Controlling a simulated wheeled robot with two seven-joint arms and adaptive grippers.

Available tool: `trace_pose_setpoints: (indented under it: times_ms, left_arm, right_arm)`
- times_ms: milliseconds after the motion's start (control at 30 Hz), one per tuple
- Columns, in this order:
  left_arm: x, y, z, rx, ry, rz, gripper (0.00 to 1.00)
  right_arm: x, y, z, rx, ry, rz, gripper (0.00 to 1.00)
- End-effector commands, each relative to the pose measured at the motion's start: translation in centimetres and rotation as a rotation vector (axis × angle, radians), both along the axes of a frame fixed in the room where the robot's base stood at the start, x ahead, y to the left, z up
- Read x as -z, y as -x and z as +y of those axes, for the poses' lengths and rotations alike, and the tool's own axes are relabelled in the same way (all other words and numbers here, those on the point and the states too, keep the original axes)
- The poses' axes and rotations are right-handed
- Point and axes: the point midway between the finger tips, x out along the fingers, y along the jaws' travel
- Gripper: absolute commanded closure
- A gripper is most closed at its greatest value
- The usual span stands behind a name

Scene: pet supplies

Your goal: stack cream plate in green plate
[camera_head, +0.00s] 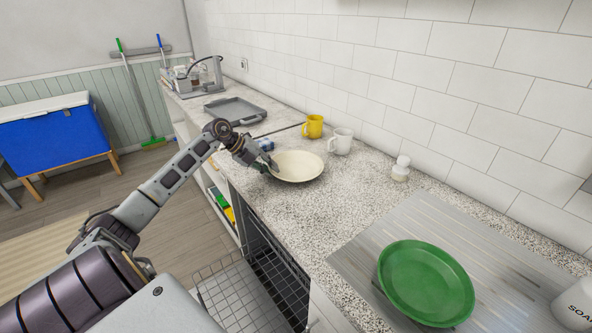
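The cream plate (300,167) is on or just above the speckled counter, in the middle of the view. My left gripper (269,169) is at the plate's left rim, with its fingers at the edge. The view is too small to tell whether the fingers are closed on the rim. The green plate (426,281) lies face up and empty on the grey ribbed drainboard (495,255) at the lower right. My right gripper is not in view.
A yellow mug (314,126), a white mug (341,141) and a white bottle (401,168) stand along the tiled wall. A grey tray (235,109) lies farther back. A soap container (577,303) stands at the right edge. Counter (330,215) between the plates is clear. An open wire rack (240,293) is below.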

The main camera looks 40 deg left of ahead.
Motion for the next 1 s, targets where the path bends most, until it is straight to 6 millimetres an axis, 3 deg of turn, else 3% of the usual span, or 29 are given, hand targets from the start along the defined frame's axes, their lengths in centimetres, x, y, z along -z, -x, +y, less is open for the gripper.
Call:
trace_pose_setpoints:
  times_ms: [600,733,1000]
  left_arm:
    - [0.59,-0.43,-0.32,0.000,-0.001,0.001,0.86]
    - [0.59,-0.43,-0.32,0.000,-0.001,0.001,1.00]
    - [0.48,-0.46,-0.31,0.000,0.000,-0.002,1.00]
  right_arm:
    - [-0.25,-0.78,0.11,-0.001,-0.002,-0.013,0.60]
    - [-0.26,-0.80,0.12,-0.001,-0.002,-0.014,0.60]
    - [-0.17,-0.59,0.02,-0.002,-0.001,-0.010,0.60]
